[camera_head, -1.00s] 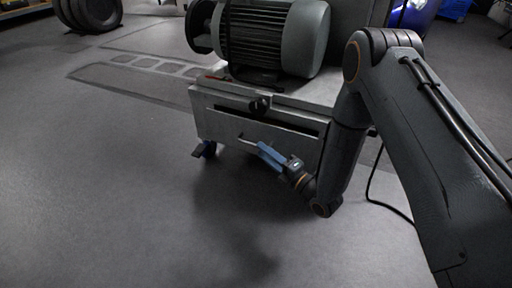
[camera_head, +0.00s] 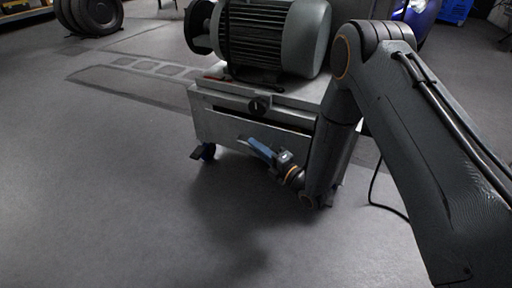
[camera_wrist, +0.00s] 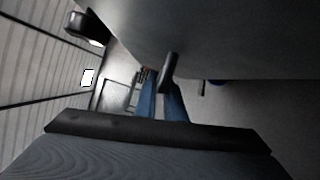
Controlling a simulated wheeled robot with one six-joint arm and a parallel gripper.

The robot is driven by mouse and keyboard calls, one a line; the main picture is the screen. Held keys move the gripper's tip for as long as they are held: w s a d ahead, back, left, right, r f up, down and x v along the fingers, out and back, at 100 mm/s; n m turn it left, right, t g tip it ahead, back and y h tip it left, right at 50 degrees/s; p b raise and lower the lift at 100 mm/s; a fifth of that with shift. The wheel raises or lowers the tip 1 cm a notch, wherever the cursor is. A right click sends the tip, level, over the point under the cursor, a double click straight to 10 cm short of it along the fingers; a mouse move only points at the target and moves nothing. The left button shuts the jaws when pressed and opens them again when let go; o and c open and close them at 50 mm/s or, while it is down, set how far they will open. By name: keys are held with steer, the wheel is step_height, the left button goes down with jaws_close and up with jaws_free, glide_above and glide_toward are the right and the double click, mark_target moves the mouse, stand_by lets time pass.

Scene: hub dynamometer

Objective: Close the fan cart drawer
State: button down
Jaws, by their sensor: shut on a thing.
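The fan cart (camera_head: 285,97) is a grey wheeled cart with a large motor on top. Its drawer front (camera_head: 215,128) is a plain grey panel facing me, with a narrow dark gap along its top edge. In the wrist view the drawer front (camera_wrist: 230,40) fills the upper part, and its dark bar handle (camera_wrist: 170,70) sticks out. My gripper (camera_head: 259,148) has blue fingers and is shut on the handle, low on the drawer front. The blue fingers (camera_wrist: 160,103) also show in the wrist view. In the head view the fingers partly hide the handle.
The grey motor (camera_head: 262,35) stands on the cart top, and a black knob (camera_head: 259,105) sits above the drawer. A dark cable (camera_head: 374,188) runs to the floor at right. The floor at left and front is clear.

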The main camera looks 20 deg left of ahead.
mark_target(262, 140)
steer(key=shift+w+d, duration=0.15)
steer(key=shift+w, duration=1.9)
steer(key=c, duration=1.8)
jaws_free()
steer(key=shift+w, duration=0.1)
steer(key=shift+c, duration=0.2)
steer(key=p+v, duration=0.3)
steer(key=v, duration=0.4)
steer(key=shift+s+d, duration=0.2)
steer(key=shift+d, duration=0.15)
